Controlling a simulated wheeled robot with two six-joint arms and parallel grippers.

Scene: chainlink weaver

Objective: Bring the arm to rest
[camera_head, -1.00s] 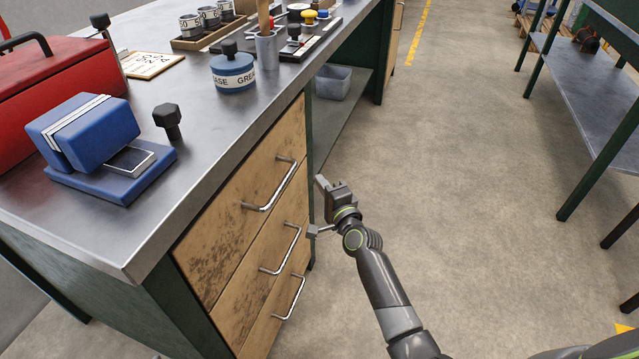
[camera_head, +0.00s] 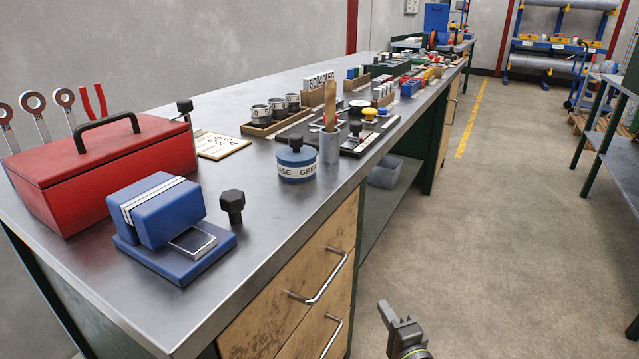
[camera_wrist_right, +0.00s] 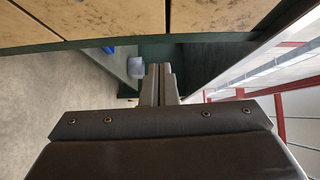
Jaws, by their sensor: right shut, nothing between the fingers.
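My right gripper (camera_head: 397,320) shows at the bottom of the head view, over the concrete floor to the right of the workbench drawers. It is empty and apart from the bench. In the right wrist view its two fingers (camera_wrist_right: 159,84) are together with nothing between them. Only the gripper and a bit of the wrist show in the head view; the rest of my right arm is out of frame. My left gripper is not in view.
The metal workbench (camera_head: 270,215) holds a red toolbox (camera_head: 100,170), a blue block on a base (camera_head: 160,210), a black bolt (camera_head: 232,204) and a grease tin (camera_head: 296,160). Drawer handles (camera_head: 322,280) stick out near my gripper. The floor (camera_head: 490,220) to the right is clear.

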